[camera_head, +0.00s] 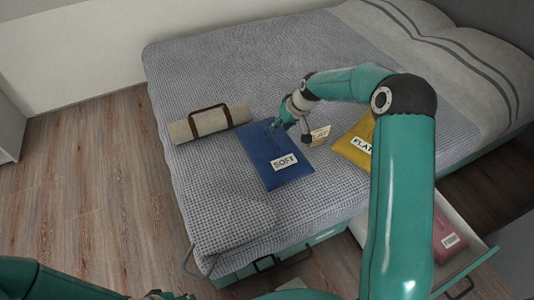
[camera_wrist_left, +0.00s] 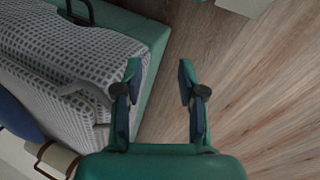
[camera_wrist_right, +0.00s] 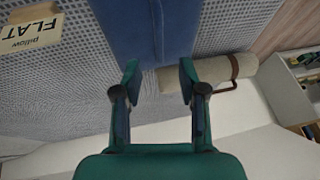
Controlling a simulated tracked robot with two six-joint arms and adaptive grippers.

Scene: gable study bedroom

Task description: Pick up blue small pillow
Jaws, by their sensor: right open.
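The blue small pillow (camera_head: 262,151) lies flat on the bed, with a white label reading "SOFT" on it. My right gripper (camera_head: 277,126) is just over its far right part in the head view. In the right wrist view, the blue pillow (camera_wrist_right: 150,28) fills the top middle, and its near edge lies by the fingertips of my open, empty right gripper (camera_wrist_right: 159,70). I cannot tell if they touch it. My left gripper (camera_wrist_left: 158,68) is open and empty, with wooden floor and the bed's side beyond it.
A beige roll (camera_head: 208,123) with a brown strap lies left of the pillow. A yellow pillow (camera_head: 352,150) and a small card (camera_head: 319,136) lie to its right. An open drawer (camera_head: 480,244) holding a pink item (camera_head: 447,242) juts from the bed (camera_head: 222,225).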

